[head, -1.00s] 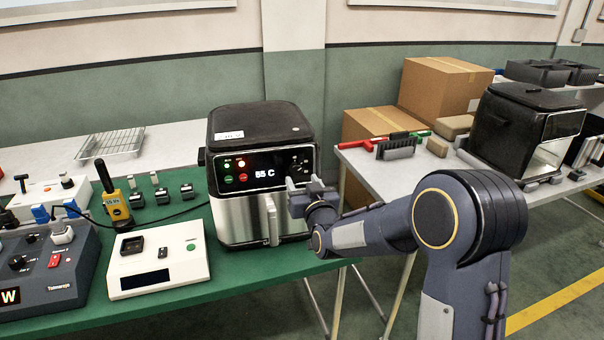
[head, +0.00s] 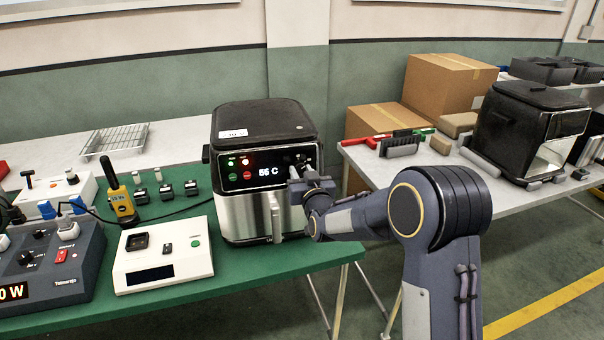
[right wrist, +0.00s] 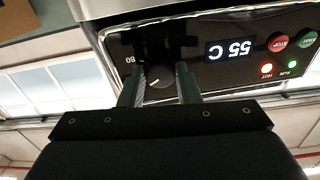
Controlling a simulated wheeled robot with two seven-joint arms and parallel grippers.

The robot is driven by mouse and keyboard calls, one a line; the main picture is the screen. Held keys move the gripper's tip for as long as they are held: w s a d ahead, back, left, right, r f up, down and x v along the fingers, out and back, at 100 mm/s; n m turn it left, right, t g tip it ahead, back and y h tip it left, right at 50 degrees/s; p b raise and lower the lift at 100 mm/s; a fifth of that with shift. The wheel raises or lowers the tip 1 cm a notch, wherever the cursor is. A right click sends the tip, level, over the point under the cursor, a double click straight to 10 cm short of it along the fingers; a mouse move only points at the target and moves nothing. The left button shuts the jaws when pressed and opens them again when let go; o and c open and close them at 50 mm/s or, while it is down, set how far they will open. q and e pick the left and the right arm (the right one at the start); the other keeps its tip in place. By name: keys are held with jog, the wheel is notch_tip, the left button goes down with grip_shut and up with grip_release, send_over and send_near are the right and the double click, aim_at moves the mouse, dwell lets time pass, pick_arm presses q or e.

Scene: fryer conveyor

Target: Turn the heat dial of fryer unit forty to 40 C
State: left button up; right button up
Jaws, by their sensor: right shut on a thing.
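The fryer unit (head: 246,190) stands on the green-topped bench, black on top with a silver front. Its display (head: 268,172) reads 55 C, and the display (right wrist: 229,50) appears upside down in the right wrist view. The heat dial (right wrist: 160,77) is a dark knob with a light pointer mark. My right gripper (head: 299,172) is at the right side of the front panel. In the right wrist view its two fingers (right wrist: 160,88) are shut on the dial, one on each side. My left gripper is not in view.
A white device (head: 163,255), a yellow handheld unit (head: 121,203) and a grey power box (head: 47,262) stand left of the fryer. A second fryer (head: 525,130) and cardboard boxes (head: 446,85) are at the right. A gap separates the two tables.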

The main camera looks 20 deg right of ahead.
jog(key=shift+f+n+b, duration=0.15)
jog(key=shift+n+b, duration=0.95)
jog(key=shift+b, duration=0.15)
jog(key=n+y+b, duration=0.1)
jog(key=n+b, duration=0.1)
jog(key=shift+n, duration=0.4)
jog(key=n+b, duration=0.2)
jog(key=n, duration=0.1)
jog(key=shift+n+g+b, duration=0.3)
jog(key=shift+n, duration=0.1)
jog(key=shift+d+r+n+g+b, duration=0.15)
jog(key=shift+n+b, duration=0.3)
jog(key=shift+n, duration=0.55)
jog(key=shift+a+r+n+g+b, duration=0.15)
jog(key=shift+n+b, duration=0.3)
jog(key=shift+n, duration=0.55)
jog(key=shift+d, duration=0.1)
jog(key=o, duration=1)
jog(key=shift+c, duration=0.2)
